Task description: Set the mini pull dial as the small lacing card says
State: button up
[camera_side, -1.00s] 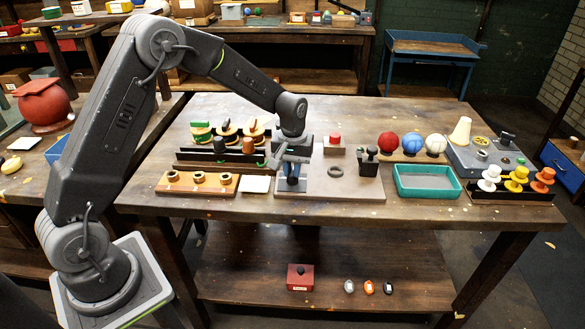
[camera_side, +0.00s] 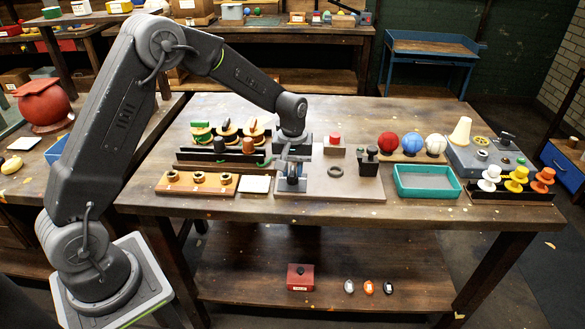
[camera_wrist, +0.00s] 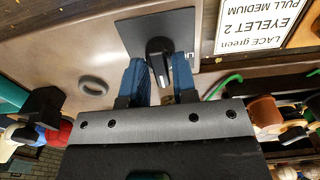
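The mini pull dial has a black knob with a white pointer mark (camera_wrist: 158,62) on a dark square plate (camera_wrist: 185,35) in the wrist view. My gripper (camera_wrist: 160,72) points down at it, with its blue fingertips on either side of the knob. I cannot tell whether they touch it. In the side view my gripper (camera_side: 291,182) is low over the dial's plate (camera_side: 292,194) and hides most of the dial. The small lacing card (camera_wrist: 263,22) shows upside down and reads "LACE green, EYELET 2, PULL MEDIUM". It also lies left of the dial in the side view (camera_side: 256,184).
A wooden strip with several eyelets (camera_side: 180,187) and a dark lace rack (camera_side: 187,156) stand to the left. A dark ring (camera_side: 336,171), red button (camera_side: 335,138) and black block (camera_side: 368,166) are right. A teal tray (camera_side: 428,194) lies farther right.

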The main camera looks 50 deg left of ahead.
aim_at(292, 171)
jog(key=shift+o, duration=1.2)
notch_tip(292, 171, up, 14)
jog(key=shift+f, duration=0.1)
